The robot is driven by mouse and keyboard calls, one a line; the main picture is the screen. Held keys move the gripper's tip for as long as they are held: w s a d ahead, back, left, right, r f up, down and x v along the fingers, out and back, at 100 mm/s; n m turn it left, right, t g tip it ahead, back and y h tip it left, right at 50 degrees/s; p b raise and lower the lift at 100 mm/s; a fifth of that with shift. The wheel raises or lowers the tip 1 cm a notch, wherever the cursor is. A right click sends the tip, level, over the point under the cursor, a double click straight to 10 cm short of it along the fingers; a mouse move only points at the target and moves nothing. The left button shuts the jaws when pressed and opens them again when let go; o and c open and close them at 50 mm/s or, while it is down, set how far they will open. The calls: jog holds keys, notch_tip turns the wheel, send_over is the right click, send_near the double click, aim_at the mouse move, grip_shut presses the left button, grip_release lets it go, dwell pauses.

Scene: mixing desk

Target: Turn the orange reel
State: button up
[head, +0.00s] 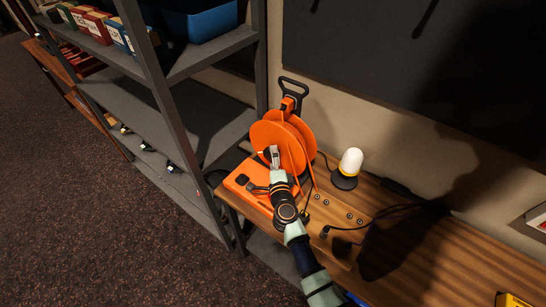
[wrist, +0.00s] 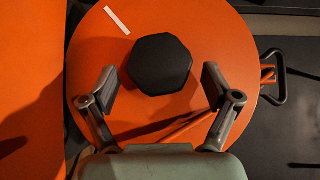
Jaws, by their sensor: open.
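The orange reel (head: 270,139) stands on the left end of the wooden desk, with round orange discs on an orange base (head: 240,180). A black handle (head: 293,86) rises behind it. In the wrist view the reel's disc (wrist: 200,30) fills the middle, with a dark faceted knob (wrist: 160,64) near its centre and a white mark (wrist: 117,20) to the upper left. My gripper (wrist: 158,83) is open, its two fingers apart on either side of the knob's lower part. In the head view my gripper (head: 272,157) is in front of the disc.
A white and yellow lamp (head: 350,163) on a dark foot stands right of the reel. Black cables (head: 375,222) lie across the wooden desk (head: 440,260). Metal shelving (head: 180,110) stands close on the left, with a blue bin (head: 205,22) on top.

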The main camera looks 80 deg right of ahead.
jog(key=shift+x, duration=0.95)
jog(key=shift+a+f, duration=0.1)
jog(key=shift+a, duration=0.05)
grip_shut()
jog(key=f+b, duration=0.1)
jog(key=b, duration=0.2)
jog(key=m+h+b, duration=0.1)
jog(key=b, duration=0.3)
jog(key=shift+f, duration=0.2)
jog(key=m+h+b, duration=0.1)
jog(key=m+b, duration=0.1)
jog(key=b, duration=0.4)
jog(key=shift+h, duration=0.3)
jog(key=shift+r+m+h+b, duration=0.3)
jog(key=shift+r+m+b, duration=0.15)
jog(key=shift+b, duration=0.75)
jog(key=shift+r, duration=0.1)
